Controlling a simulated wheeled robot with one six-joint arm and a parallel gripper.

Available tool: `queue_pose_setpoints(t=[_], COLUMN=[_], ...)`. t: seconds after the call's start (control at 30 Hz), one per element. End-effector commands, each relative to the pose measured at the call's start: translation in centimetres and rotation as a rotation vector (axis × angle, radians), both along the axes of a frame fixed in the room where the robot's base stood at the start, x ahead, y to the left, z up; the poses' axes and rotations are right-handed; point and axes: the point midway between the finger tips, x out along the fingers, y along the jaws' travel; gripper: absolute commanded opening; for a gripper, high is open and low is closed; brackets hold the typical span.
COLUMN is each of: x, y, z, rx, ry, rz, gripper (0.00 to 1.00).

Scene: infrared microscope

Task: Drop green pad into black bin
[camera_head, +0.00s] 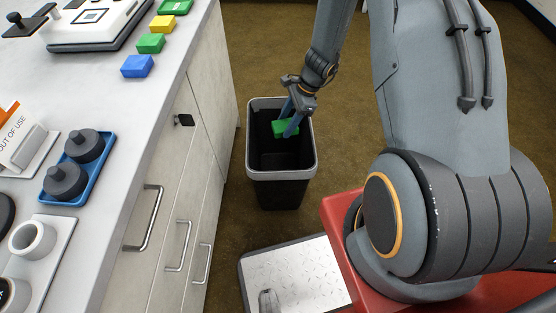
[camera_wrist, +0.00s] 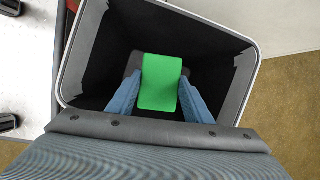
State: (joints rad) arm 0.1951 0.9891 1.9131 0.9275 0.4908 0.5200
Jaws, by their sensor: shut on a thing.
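The green pad (camera_head: 286,128) is held between the blue fingers of my gripper (camera_head: 291,122), over the mouth of the black bin. In the wrist view the green pad (camera_wrist: 161,82) lies between the two fingertips (camera_wrist: 160,92), with the dark inside of the bin around it. The black bin (camera_head: 281,175) stands upright on the floor and has a light grey rim. Its rim (camera_wrist: 215,25) also shows in the wrist view. The bin's floor is partly hidden by the pad and my gripper.
A counter with drawers (camera_head: 165,215) stands left of the bin. On it lie a blue block (camera_head: 137,66), a green block (camera_head: 151,43), a yellow block (camera_head: 162,24) and a blue tray (camera_head: 76,170) with dark knobbed parts. Brown floor (camera_head: 350,150) is clear right of the bin.

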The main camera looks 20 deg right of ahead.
Motion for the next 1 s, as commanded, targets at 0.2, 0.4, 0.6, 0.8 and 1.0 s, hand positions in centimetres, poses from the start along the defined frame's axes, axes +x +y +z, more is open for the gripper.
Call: queue_pose_setpoints(t=[0.2,0.4,0.6,0.8,1.0], x=[0.0,0.0,0.0,0.0,0.0], y=[0.0,0.0,0.0,-0.1,-1.2], z=[-0.5,-0.4,-0.4,-0.1,2.6], rx=[0.0,0.0,0.0,0.0,0.0], ry=[0.0,0.0,0.0,-0.001,-0.003], rz=[0.0,0.0,0.001,0.001,0.001], gripper=[0.25,0.59,0.68,0.68,0.68])
